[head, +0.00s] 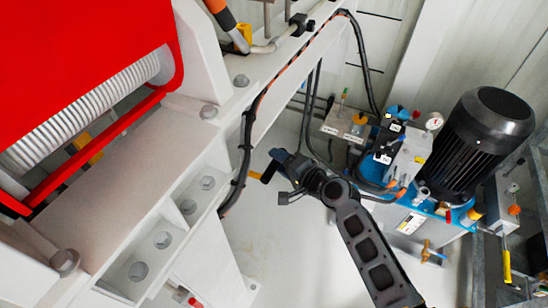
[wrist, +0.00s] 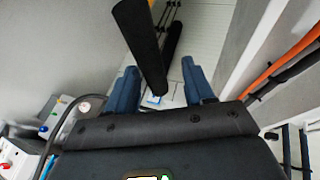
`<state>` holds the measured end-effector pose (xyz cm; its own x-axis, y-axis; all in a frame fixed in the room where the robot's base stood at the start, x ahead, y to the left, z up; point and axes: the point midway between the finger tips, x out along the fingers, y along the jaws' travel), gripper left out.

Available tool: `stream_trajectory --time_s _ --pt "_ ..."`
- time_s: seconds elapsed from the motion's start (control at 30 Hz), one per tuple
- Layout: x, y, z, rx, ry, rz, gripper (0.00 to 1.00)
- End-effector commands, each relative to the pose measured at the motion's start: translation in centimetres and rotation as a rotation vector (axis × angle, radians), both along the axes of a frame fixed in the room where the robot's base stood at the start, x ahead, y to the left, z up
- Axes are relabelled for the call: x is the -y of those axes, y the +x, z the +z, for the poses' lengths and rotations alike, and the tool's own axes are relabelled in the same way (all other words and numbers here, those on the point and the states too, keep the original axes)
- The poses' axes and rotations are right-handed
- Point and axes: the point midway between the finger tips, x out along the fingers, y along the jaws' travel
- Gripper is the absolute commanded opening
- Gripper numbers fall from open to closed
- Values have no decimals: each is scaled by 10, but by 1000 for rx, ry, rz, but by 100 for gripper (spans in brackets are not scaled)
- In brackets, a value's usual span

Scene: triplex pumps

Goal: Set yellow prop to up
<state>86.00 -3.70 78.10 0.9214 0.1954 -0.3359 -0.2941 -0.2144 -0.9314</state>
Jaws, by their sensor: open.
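A slim yellow handle (head: 507,266) hangs upright at the far right of the head view, below the pump unit. It is the clearest yellow part, but I cannot tell for sure that it is the yellow prop. My gripper (head: 274,163) is near the middle of the head view, well left of that handle. A small orange-yellow piece (head: 267,173) shows right at its fingertips, partly hidden. In the wrist view my gripper (wrist: 160,68) has its two blue fingers spread apart. A dark bar (wrist: 140,42) shows between and beyond them. No yellow part shows between the fingers.
A black motor (head: 487,140) and a blue tank (head: 405,215) with gauge and valves stand at right. A white steel frame (head: 150,180) with a red guard (head: 75,70) fills the left. Black hoses (head: 247,130) run along the frame. Pale floor (head: 275,250) is clear below my arm.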

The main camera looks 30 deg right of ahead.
Motion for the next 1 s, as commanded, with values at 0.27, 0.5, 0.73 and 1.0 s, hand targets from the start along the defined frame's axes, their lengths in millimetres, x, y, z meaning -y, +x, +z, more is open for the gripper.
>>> stream_trajectory --time_s 0.27,0.5,0.73,1.0 --pt "7 -31 11 0 -1 0 53" --pt "7 -35 13 0 -1 0 53" --pt "7 -35 13 0 0 0 53" --pt "5 -55 5 -8 -46 -3 53"
